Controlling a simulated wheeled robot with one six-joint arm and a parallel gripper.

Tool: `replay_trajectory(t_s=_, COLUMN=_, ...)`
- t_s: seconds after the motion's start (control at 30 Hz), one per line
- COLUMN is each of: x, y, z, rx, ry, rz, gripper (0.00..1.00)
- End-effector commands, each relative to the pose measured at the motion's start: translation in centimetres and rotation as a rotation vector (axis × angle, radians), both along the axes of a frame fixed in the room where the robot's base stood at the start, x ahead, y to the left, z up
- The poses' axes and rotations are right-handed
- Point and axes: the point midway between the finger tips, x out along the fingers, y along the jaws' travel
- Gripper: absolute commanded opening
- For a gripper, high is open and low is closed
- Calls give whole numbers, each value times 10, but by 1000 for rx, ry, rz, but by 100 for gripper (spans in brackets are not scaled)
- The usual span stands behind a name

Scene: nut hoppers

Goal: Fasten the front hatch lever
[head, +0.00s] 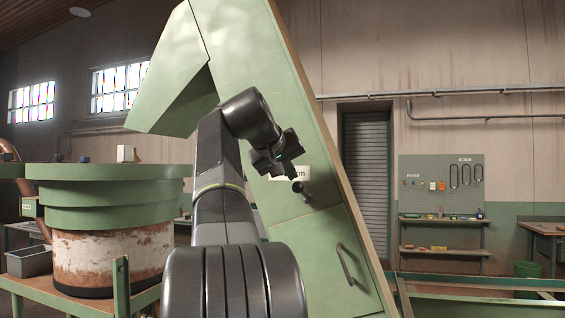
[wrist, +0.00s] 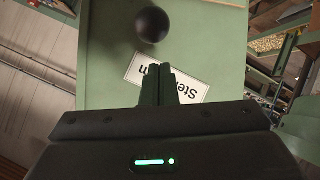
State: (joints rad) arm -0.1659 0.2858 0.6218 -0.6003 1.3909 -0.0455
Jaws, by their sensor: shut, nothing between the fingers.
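The front hatch lever (head: 298,187) is a short dark lever with a round black knob on the green hopper's sloping face, just above the lower hatch panel (head: 314,245). In the wrist view the black knob (wrist: 152,24) is close, beyond my fingertips and slightly left. My gripper (head: 280,166) is in front of the face, up and left of the lever. In the wrist view my gripper (wrist: 168,72) has its fingers together, empty and apart from the knob. The fingers overlap a white label (wrist: 192,90) and hide part of its lettering.
A bow handle (head: 345,265) is on the lower hatch panel. A rusty drum with a green rim (head: 110,190) stands on a green bench at left. A pegboard (head: 441,182) with shelves is on the far wall at right.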

Motion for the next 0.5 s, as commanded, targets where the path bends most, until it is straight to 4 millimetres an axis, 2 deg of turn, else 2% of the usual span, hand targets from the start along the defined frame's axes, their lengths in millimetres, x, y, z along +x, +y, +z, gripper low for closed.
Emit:
replay_trajectory(t_s=0.2, x=-19, y=-1, z=-10, rx=1, ry=-2, rz=1, gripper=0)
replay_trajectory(t_s=0.5, x=-23, y=-2, z=-12, rx=1, ry=-1, rz=0, gripper=0)
